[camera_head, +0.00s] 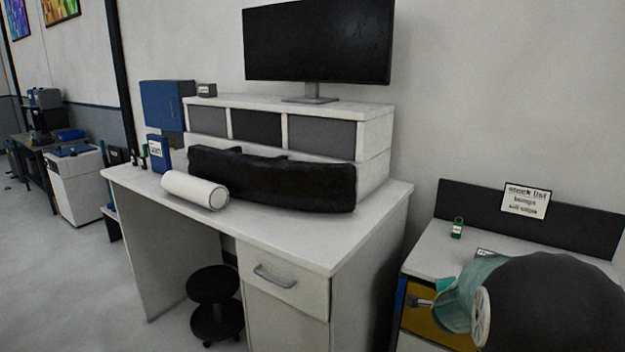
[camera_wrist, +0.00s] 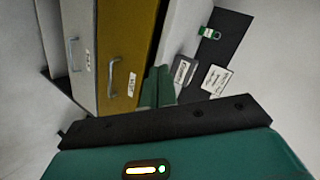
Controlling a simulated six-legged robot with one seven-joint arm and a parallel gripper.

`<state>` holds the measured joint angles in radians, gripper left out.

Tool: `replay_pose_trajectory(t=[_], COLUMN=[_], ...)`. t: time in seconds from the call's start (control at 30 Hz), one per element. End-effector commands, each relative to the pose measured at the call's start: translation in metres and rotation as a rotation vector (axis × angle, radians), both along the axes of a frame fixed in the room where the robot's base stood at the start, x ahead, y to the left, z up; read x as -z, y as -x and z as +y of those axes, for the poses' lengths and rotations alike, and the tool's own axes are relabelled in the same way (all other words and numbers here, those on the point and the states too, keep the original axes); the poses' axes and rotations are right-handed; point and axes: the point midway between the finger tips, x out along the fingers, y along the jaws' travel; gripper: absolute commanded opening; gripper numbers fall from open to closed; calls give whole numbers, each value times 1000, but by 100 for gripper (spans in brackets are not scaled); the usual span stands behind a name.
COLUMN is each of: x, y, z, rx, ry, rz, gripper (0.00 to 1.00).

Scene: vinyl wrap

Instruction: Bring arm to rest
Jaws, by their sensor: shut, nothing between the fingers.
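My gripper (camera_wrist: 157,75) shows in the wrist view as two teal fingers side by side, shut with nothing between them. It is in front of the side counter with the yellow drawer (camera_wrist: 139,45). The fingers touch nothing that I can make out. In the head view my teal and dark arm fills the lower right corner, in front of the side counter (camera_head: 425,255). I cannot make out the fingertips there.
A white desk (camera_head: 330,245) holds a black bumper (camera_head: 270,180), a white roll (camera_head: 194,190) and a monitor (camera_head: 318,42). A green padlock (camera_head: 457,229) and a sign (camera_head: 526,201) are at the side counter. A black stool (camera_head: 215,300) stands under the desk. Floor at left is open.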

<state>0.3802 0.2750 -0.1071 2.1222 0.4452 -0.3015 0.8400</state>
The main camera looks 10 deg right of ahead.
Motion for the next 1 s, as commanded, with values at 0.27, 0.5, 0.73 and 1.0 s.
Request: replay_pose_trajectory(t=[0.27,0.5,0.73,1.0], x=[-69,-102,-113,-110], y=[30,100,189,260], z=[138,232,289,309], rx=[-474,-866,-1207,-1431], ry=[109,277,483,645], rz=[212,402,590,743], gripper=[0,0,0,0])
